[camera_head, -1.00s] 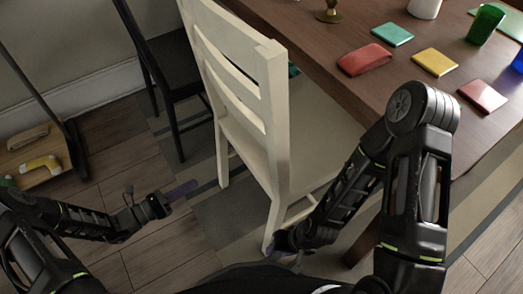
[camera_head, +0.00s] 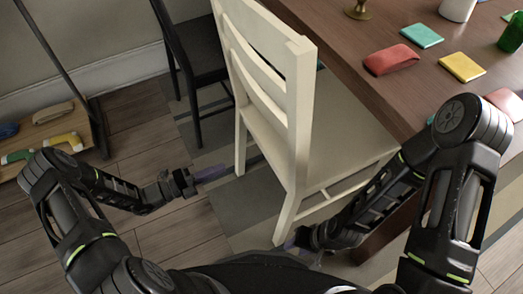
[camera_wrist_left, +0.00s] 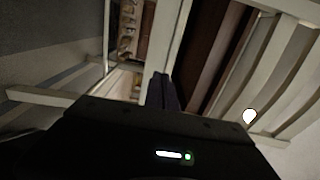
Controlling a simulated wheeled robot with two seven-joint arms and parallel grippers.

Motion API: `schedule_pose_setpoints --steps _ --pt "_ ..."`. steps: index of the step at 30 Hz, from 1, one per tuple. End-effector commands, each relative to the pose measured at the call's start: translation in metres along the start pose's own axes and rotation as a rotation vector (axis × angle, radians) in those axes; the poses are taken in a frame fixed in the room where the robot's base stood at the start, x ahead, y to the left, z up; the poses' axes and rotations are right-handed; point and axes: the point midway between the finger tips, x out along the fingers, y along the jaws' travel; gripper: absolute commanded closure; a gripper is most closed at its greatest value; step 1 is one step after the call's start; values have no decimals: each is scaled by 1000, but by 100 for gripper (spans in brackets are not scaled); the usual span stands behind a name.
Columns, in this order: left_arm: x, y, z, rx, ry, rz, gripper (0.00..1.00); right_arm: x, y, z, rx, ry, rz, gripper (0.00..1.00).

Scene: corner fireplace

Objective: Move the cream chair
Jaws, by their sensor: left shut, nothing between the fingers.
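The cream chair (camera_head: 302,110) stands upright at the table's side in the head view, its slatted back toward me. My left gripper (camera_head: 212,172) is shut and empty, low beside the chair's left rear leg (camera_head: 240,145); I cannot tell whether it touches. In the left wrist view its dark fingers (camera_wrist_left: 164,92) point toward a pale chair post (camera_wrist_left: 163,40), with chair slats (camera_wrist_left: 262,65) at right. My right gripper (camera_head: 292,242) is low by the chair's nearer leg (camera_head: 288,215); its fingers are mostly hidden, and I cannot tell if they grip the leg.
A black chair (camera_head: 195,50) stands behind at left. Floor (camera_head: 150,150) between stand and cream chair is clear.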

Motion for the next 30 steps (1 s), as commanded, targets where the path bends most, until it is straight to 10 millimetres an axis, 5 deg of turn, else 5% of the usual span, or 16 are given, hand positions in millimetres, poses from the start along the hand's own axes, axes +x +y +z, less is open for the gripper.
schedule_pose_setpoints --steps 16,30 --pt "108 2 -1 1 2 -1 100 7 4 -2 2 4 2 64" --pt "124 0 0 1 0 0 100 8 5 -3 4 7 3 64"
